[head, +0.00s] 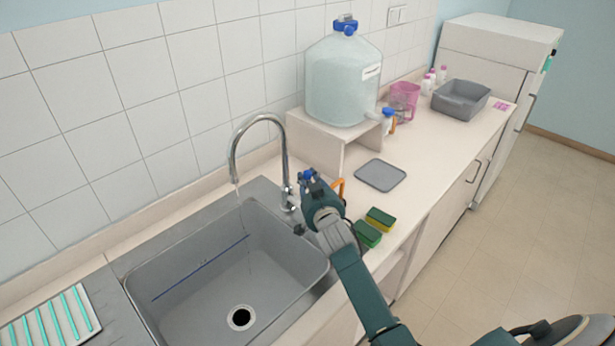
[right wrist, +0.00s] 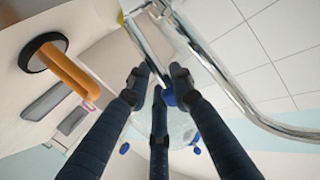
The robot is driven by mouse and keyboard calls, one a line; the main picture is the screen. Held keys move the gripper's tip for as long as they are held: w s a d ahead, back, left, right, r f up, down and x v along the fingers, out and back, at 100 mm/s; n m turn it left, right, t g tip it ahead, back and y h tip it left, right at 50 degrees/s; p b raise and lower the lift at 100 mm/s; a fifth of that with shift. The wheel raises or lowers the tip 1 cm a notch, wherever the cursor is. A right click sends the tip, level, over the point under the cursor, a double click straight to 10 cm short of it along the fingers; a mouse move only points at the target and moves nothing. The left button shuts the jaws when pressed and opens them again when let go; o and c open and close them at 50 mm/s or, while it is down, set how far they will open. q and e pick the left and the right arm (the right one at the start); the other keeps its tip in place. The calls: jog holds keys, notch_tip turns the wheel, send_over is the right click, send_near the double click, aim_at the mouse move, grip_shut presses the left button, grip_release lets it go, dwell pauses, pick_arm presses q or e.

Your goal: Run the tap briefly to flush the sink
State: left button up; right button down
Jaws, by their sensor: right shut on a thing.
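The chrome tap (head: 262,120) stands at the back right corner of the grey sink (head: 290,245), its curved spout over the basin. A faint thin streak shows under the spout, perhaps water. My right gripper (head: 307,180) is beside the tap's base, to its right. In the right wrist view its dark fingers (right wrist: 157,88) are closed together at the end of a slim chrome part (right wrist: 148,45), which looks like the tap's lever. The fingers hide the exact contact. The round drain (head: 241,317) is open at the sink's bottom. My left gripper is out of view.
An orange handle (right wrist: 75,75) on a dark round base is close beside my right gripper. Two sponges (head: 368,233) lie on the counter in front. A large carboy (head: 343,85) stands on a riser (head: 300,130) behind. A grey tray (head: 381,175) lies to the right.

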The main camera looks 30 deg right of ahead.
jog(key=shift+d+r, duration=0.2)
jog(key=c, duration=1.7)
grip_release()
jog(key=shift+o, duration=0.8)
jog(key=shift+d+f, duration=0.1)
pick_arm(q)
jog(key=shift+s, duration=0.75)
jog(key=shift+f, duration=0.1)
pick_arm(e)
jog(key=shift+s+a, duration=0.2)
jog(key=shift+s, duration=0.1)
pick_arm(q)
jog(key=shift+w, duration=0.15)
pick_arm(e)
jog(key=v, duration=1.1)
jog(key=shift+s, duration=0.15)
